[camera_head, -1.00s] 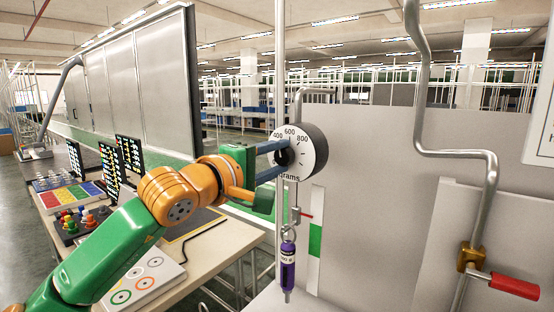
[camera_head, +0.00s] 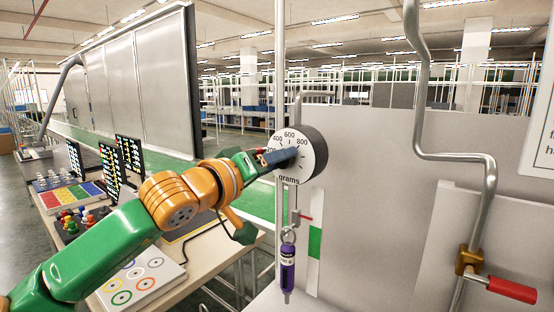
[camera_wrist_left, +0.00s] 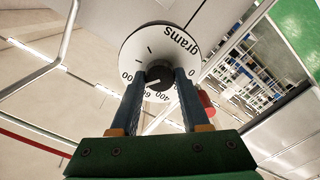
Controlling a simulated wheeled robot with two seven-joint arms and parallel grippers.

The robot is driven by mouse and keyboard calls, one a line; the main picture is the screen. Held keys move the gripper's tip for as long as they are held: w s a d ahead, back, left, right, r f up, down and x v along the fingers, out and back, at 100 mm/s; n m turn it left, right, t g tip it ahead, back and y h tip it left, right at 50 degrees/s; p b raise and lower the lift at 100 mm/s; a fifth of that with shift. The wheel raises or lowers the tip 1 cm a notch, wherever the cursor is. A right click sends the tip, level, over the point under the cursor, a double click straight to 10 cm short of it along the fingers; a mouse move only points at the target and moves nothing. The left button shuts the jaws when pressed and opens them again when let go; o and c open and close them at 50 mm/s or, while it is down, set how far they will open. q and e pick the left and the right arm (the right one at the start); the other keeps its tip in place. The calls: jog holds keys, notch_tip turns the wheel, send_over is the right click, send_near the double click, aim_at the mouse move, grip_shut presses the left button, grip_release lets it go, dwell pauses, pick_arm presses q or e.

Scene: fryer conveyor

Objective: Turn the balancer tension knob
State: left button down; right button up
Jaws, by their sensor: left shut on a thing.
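The balancer tension knob (camera_wrist_left: 159,77) is a small dark knob at the centre of a white dial (camera_head: 313,160) marked in grams, on a dark round housing. In the left wrist view the dial (camera_wrist_left: 137,47) faces me, with the knob between the two blue fingers. My left gripper (camera_head: 289,157) is shut on the knob, and its fingers hide most of it in the head view; it also shows in the left wrist view (camera_wrist_left: 161,88). A purple cylinder (camera_head: 287,267) hangs on a hook below the dial, beside a white and green strip (camera_head: 315,240). My right gripper is not in view.
A bent metal pipe (camera_head: 487,195) with a brass fitting and red handle (camera_head: 512,289) stands at the right. A grey panel (camera_head: 375,200) backs the dial. A table (camera_head: 205,250) with boards and coloured pieces lies at the left, under my left arm.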

pick_arm(q)
jog(key=shift+r+m, duration=0.1)
jog(key=shift+m, duration=0.4)
jog(key=shift+c, duration=1.9)
grip_release()
jog(key=s+b, duration=0.1)
jog(key=s+a+f+b, duration=0.1)
jog(key=shift+a+b, duration=0.25)
jog(key=shift+b, duration=0.1)
jog(key=v, duration=0.1)
jog(key=b+v, duration=0.1)
jog(key=v, duration=0.2)
jog(key=shift+s+r, duration=0.2)
jog(key=shift+r, duration=0.2)
